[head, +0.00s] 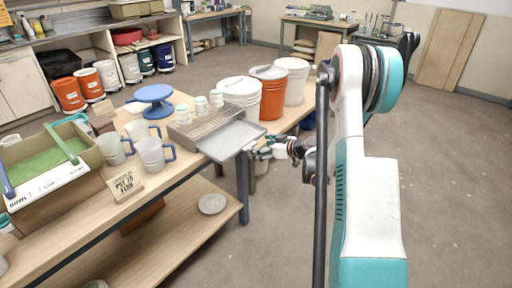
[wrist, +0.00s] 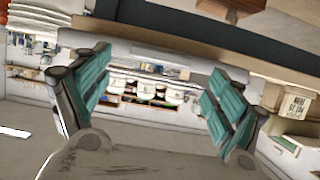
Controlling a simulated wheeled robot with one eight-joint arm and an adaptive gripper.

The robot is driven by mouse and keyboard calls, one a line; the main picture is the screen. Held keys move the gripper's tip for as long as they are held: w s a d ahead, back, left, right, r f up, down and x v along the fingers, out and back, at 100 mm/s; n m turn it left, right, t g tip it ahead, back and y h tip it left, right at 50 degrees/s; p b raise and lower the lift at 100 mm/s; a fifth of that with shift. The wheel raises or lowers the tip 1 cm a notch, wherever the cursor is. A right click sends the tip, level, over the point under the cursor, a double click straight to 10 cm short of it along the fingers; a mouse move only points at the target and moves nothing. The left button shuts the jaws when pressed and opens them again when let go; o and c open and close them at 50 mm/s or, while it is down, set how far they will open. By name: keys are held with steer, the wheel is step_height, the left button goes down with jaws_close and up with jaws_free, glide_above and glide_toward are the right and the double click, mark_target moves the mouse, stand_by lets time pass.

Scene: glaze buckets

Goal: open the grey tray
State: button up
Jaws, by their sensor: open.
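The grey tray (head: 232,139) is a flat, shallow drawer at the bench's right edge. It sticks out from the low grey unit with a slatted top (head: 206,122), so it stands at least partly open. My gripper (head: 256,151) is just beyond the tray's right front corner, close to its edge. I cannot tell whether they touch. In the wrist view my gripper's two teal fingers (wrist: 155,98) are spread wide with nothing between them. The tray cannot be made out for certain in the wrist view.
White buckets (head: 240,92) and an orange bucket (head: 270,98) stand behind the unit. A blue turntable (head: 153,98), clear jugs (head: 153,156) and a small sign (head: 123,185) stand to the left. A grey disc (head: 212,204) lies on the lower shelf. Floor at right is clear.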

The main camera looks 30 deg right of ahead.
steer(key=v, duration=0.8)
steer(key=shift+s+r, duration=0.15)
steer(key=shift+s, duration=0.15)
steer(key=shift+d, duration=0.1)
